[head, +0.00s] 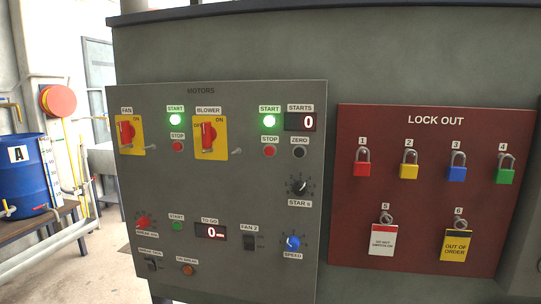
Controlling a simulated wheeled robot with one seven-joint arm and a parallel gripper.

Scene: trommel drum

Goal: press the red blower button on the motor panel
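The grey motor panel (215,190), labelled MOTORS, fills the left middle of the head view. Its BLOWER group has a red rotary handle (208,135) on a yellow plate, a lit green START button (269,121), and a small red button (269,152) below it under a STOP label. A similar red STOP button (177,146) sits in the FAN group to the left, under a lit green START button (175,120). Nothing covers the red blower button. My gripper is not in view.
A dark red LOCK OUT board (430,220) with coloured padlocks and tags is right of the panel. The lower panel holds knobs, switches and a display (211,231). A blue drum (22,172) on a bench stands far left. The panel front looks clear.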

